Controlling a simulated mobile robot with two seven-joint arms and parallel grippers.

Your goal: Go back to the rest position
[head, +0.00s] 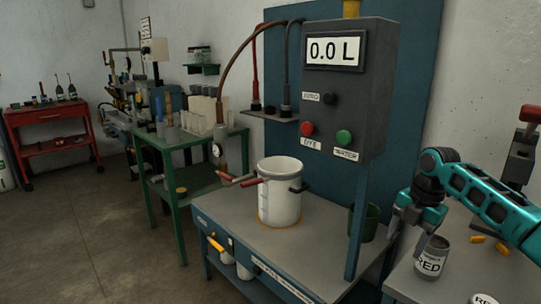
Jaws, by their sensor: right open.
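My right arm comes in from the right edge, and my right gripper (408,232) points down with its fingers apart. It is just above and left of a grey can (431,264) with a white label reading RED, which stands upright on the right-hand bench. I cannot tell whether a finger touches the can's rim. I see nothing held between the fingers. My left gripper is not in view.
A white bucket (281,208) stands on the dispensing bench under a grey control box (343,110) showing 0.0 L. A dark green container (370,222) stands beside a blue post. A green table (205,145) and red cart (45,115) stand behind. The floor at left is clear.

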